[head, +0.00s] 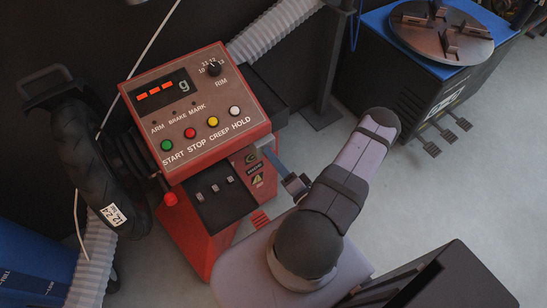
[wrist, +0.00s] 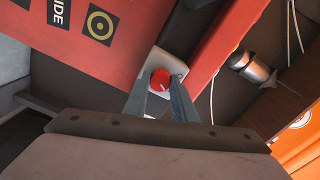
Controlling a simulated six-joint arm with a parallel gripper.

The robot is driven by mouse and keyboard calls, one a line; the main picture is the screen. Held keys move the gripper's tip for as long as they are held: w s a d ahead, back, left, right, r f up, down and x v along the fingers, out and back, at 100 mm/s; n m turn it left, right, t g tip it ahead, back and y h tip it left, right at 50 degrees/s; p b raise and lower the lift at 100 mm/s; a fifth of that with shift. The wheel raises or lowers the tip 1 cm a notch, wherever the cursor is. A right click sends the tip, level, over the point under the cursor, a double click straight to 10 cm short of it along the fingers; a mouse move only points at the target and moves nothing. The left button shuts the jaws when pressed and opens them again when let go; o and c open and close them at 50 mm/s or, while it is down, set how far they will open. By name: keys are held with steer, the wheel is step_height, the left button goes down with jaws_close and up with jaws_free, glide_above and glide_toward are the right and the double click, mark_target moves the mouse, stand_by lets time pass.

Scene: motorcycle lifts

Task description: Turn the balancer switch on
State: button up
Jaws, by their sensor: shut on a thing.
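The red balancer (head: 188,235) stands left of centre in the head view, its panel display (head: 162,89) showing lit red dashes. In the wrist view a round red switch knob (wrist: 160,78) with a small pale mark sits on a light grey plate (wrist: 172,63) on the balancer. My gripper (wrist: 159,88) has one finger on each side of the knob and is shut on it. In the head view my gripper (head: 270,158) reaches the balancer's right side, and the switch is hidden there.
A dark tyre (head: 80,150) is mounted at the balancer's left. A grey ribbed hose (head: 275,30) runs behind it. A blue-topped machine with a turntable (head: 440,30) stands at the back right. Open grey floor (head: 345,95) lies between the machines.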

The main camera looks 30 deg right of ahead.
steer(key=o, duration=1)
steer(key=shift+o, duration=0.2)
steer(key=shift+s, duration=0.1)
steer(key=s, duration=0.7)
steer(key=shift+b, duration=0.45)
steer(key=shift+s, duration=0.1)
